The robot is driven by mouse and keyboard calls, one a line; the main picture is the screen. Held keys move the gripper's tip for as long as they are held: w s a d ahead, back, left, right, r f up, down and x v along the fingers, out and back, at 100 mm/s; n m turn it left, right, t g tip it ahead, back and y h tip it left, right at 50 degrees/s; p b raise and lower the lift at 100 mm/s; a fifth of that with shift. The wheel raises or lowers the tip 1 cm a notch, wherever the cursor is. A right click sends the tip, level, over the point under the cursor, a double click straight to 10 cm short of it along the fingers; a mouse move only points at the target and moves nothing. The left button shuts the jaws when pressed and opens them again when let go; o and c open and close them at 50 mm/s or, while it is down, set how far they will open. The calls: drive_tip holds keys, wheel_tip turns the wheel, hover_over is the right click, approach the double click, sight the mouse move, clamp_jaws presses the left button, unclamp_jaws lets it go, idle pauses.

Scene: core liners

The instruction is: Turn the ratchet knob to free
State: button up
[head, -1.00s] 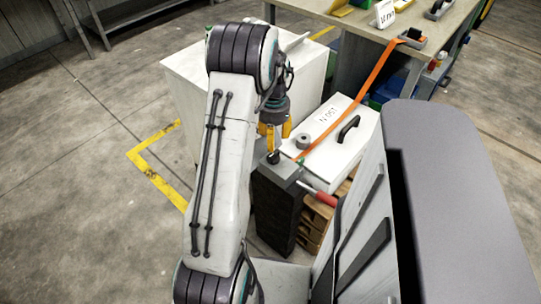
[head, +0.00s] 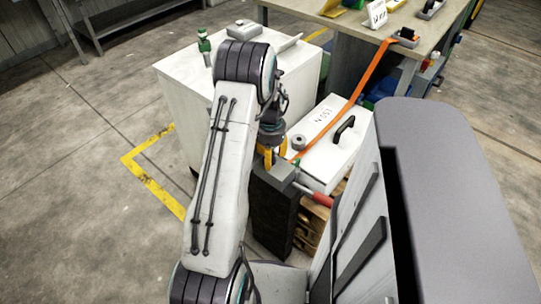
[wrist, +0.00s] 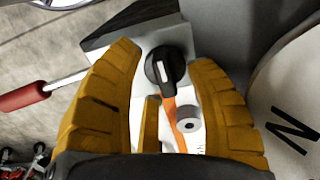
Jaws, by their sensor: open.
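The ratchet knob (wrist: 165,65) is black with a white pointer mark and sits on a grey block. In the wrist view it shows between the tips of my gripper (wrist: 164,58), whose yellow fingers are open with a gap on each side of it. I cannot tell how far the fingertips are above the knob. In the head view my gripper (head: 276,158) points down over the top of the dark grey block (head: 272,205), and its fingers hide the knob. An orange strap (head: 345,110) runs from the block to the bench; it also shows in the wrist view (wrist: 169,108).
A red-handled lever (head: 318,197) sticks out beside the block. A white lidded case (head: 315,165) with a black handle and a small grey cylinder (head: 298,143) lies behind. A white cabinet (head: 180,100) stands left, a workbench (head: 440,45) at back right. Floor at left is clear.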

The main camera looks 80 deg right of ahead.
clamp_jaws()
idle(0.4)
drive_tip(key=shift+m, duration=0.3)
drive_tip(key=shift+w+a+m+b, duration=0.1)
drive_tip(key=shift+m+b, duration=0.4)
drive_tip(key=shift+m, duration=2.1)
unclamp_jaws()
